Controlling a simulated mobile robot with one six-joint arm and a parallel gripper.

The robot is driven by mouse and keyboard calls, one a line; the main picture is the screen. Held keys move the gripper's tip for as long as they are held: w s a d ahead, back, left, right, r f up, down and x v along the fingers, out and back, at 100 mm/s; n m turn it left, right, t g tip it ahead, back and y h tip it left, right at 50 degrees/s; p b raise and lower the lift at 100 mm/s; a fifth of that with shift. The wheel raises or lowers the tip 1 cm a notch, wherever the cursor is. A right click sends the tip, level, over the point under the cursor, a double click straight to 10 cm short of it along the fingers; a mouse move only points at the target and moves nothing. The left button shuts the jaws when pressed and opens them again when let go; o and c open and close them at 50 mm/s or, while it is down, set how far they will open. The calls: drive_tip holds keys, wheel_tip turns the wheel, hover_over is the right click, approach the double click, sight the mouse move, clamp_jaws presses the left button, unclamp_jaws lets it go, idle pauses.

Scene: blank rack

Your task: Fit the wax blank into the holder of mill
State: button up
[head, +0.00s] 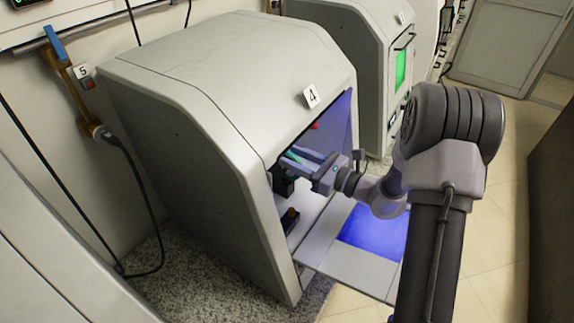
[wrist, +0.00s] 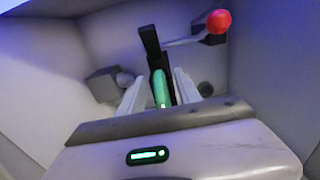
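The mill (head: 215,110) marked 4 has its front open, and my gripper (head: 300,158) reaches inside it. In the wrist view, the green wax blank (wrist: 160,88) stands between the two pale fingers of my gripper (wrist: 159,82). Narrow gaps show between the blank and the fingers, so the gripper looks open around it. The dark holder (wrist: 150,42) rises directly behind the blank, and a dark part also shows along the blank's right side. The blank appears lined up with the holder. How deep it sits there is hidden.
A lever with a red ball knob (wrist: 219,21) sticks out right of the holder. A grey block (wrist: 104,84) is on the left inside wall. The mill's lowered door (head: 350,255) lies below my arm. Another mill (head: 360,50) stands behind.

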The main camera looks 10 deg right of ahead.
clamp_jaws()
drive_tip(key=shift+r, duration=0.1)
